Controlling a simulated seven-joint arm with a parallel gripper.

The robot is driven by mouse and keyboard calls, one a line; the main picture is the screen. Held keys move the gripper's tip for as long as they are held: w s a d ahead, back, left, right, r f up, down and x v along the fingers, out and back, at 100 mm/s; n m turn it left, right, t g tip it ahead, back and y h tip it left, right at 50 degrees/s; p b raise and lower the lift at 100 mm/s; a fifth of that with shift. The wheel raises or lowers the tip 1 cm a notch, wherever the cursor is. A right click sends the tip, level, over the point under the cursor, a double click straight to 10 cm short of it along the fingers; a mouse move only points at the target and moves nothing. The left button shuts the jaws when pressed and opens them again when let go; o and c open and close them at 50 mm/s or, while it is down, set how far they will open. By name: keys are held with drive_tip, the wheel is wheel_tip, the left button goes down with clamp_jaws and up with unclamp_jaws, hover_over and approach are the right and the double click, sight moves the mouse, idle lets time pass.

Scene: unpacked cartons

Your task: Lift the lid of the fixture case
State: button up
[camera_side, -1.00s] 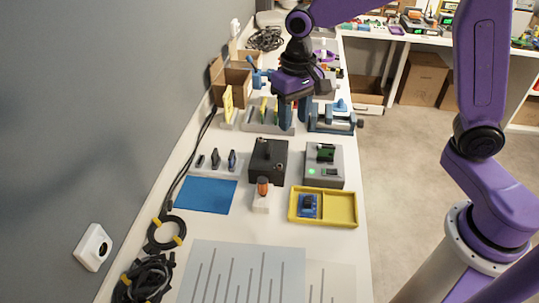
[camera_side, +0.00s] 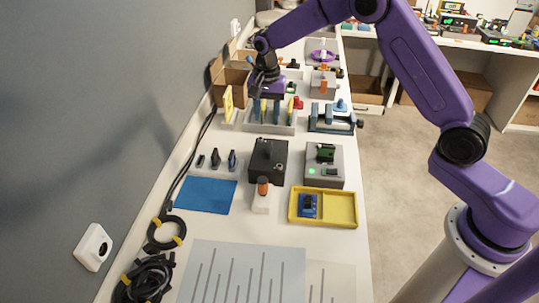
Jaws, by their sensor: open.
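A black box (camera_side: 268,160) with a small raised part on top stands mid-table. Beside it on the right is a grey box (camera_side: 323,168) with a green board on top and a lit green spot. I cannot tell for sure which of these is the fixture case; neither shows a raised lid. My gripper (camera_side: 266,110) is open, pointing down over the grey rack behind the black box, apart from both boxes. I cannot tell whether its fingers touch anything in the rack.
The grey rack (camera_side: 283,126) holds several coloured upright pieces. A blue vise (camera_side: 331,118) stands to its right and an open carton (camera_side: 231,82) behind it on the left. A yellow tray (camera_side: 345,208), an orange-topped white piece (camera_side: 262,196) and a blue mat (camera_side: 205,195) lie in front.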

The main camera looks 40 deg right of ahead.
hover_over(269, 148)
drive_tip(key=f, duration=0.7)
drive_tip(key=shift+w+f, duration=0.15)
drive_tip(key=shift+w, duration=0.1)
drive_tip(key=shift+s+d+f, duration=0.1)
drive_tip(key=shift+s+f, duration=0.05)
drive_tip(key=shift+f, duration=1.2)
drive_tip(key=shift+s+f, duration=0.1)
drive_tip(key=shift+f, duration=1.2)
clamp_jaws()
